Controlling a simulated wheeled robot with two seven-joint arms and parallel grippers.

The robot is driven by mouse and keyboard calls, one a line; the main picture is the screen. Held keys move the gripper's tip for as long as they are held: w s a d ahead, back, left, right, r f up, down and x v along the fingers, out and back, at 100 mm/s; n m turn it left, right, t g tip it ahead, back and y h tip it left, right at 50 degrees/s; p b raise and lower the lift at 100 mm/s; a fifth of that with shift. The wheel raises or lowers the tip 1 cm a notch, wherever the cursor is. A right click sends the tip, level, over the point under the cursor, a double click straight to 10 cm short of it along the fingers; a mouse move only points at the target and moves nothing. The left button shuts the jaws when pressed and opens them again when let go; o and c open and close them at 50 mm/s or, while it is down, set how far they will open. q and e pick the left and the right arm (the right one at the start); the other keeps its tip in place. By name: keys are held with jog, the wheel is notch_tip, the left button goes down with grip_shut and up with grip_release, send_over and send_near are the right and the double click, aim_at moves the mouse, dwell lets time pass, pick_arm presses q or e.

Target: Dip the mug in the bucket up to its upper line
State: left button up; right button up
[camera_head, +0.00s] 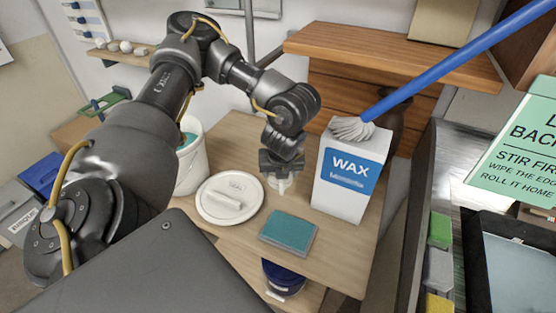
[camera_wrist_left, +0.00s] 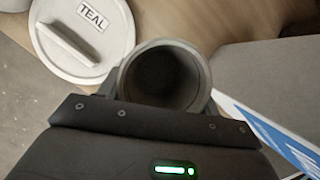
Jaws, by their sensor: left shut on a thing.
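My left gripper (camera_head: 282,165) points down over the wooden table and is shut on a pale grey mug (camera_head: 282,185). In the left wrist view the mug (camera_wrist_left: 163,78) has its round, dark mouth towards the camera, held at the front of the gripper (camera_wrist_left: 155,98). No line on the mug can be made out. A white bucket (camera_head: 192,174) with teal glaze (camera_head: 188,141) inside stands to the left, partly hidden behind my left arm. Its apparent lid (camera_head: 226,211), labelled TEAL in the wrist view (camera_wrist_left: 97,58), lies between bucket and mug. My right gripper is not in view.
A white WAX box (camera_head: 341,200) stands close to the right of the mug, with a white whisk-like head (camera_head: 352,129) on a blue pole (camera_head: 440,70) above it. A teal sponge or pad (camera_head: 288,233) lies in front. A dark blue container (camera_head: 284,277) sits lower down.

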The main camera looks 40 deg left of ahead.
aim_at(281, 182)
pick_arm(q)
jog(key=n, duration=0.2)
jog(key=n+g, duration=0.1)
jog(key=s+d+n+y, duration=0.1)
jog(key=n, duration=0.1)
jog(key=shift+f+n+g, duration=0.15)
jog(key=shift+n+g, duration=0.15)
jog(key=shift+g, duration=0.1)
jog(key=n+g, duration=0.1)
jog(key=n, duration=0.1)
jog(key=s+d+n+g, duration=0.1)
jog(key=n, duration=0.1)
jog(key=n+g, duration=0.1)
jog(key=n, duration=0.2)
jog(key=shift+s+d+b, duration=0.25)
jog(key=shift+d+b, duration=0.05)
jog(key=shift+d, duration=0.1)
jog(key=w+d+r+n+g+h+b, duration=0.1)
jog(key=d+r+n+g+h+b, duration=0.1)
jog(key=d+n, duration=1.1)
notch_tip(281, 182, up, 3)
jog(key=shift+w+d+r+n+g+h+b, duration=0.2)
jog(key=shift+d+n+g+h+b, duration=0.25)
jog(key=shift+h, duration=0.75)
